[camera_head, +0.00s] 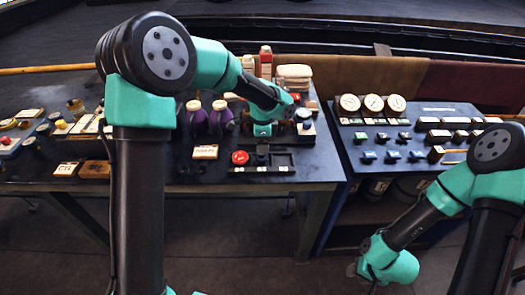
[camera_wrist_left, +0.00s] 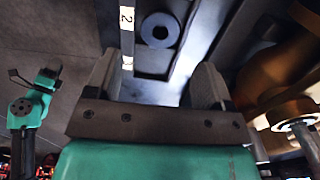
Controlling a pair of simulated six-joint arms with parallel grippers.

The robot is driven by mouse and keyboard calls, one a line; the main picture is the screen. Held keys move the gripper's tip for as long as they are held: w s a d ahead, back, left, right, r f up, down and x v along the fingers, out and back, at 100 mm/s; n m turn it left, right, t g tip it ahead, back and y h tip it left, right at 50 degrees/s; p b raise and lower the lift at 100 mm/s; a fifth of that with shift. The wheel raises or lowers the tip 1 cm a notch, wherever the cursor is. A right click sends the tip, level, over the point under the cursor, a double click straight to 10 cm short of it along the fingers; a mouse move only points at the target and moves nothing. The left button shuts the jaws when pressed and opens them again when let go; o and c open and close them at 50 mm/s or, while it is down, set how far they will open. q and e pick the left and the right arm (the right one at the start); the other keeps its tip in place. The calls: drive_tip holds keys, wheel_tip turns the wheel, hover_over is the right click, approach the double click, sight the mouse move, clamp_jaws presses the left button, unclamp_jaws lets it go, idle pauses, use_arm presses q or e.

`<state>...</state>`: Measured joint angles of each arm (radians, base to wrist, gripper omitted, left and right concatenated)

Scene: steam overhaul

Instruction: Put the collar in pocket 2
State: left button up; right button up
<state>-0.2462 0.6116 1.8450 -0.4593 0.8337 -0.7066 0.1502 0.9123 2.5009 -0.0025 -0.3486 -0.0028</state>
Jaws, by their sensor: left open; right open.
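The collar (camera_wrist_left: 160,30) is a dark blue-grey ring with a dark round hole. In the left wrist view it lies in the pocket beside the label 2 (camera_wrist_left: 127,18). The pocket beside the label 3 (camera_wrist_left: 151,62) looks empty. My left gripper (camera_wrist_left: 156,82) is open, its fingers apart with nothing between them, and the collar is beyond the fingertips. My right gripper (camera_head: 354,270) is open, low at the right, away from the tables.
A red round part (camera_head: 240,157) is at the tray's left end. A brass part (camera_wrist_left: 280,72) is close on the right in the wrist view. A gauge panel (camera_head: 372,104) is on the right table.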

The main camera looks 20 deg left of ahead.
use_arm(q)
wheel_tip(320, 180, up, 5)
drive_tip(key=shift+r, duration=0.1)
idle(0.7)
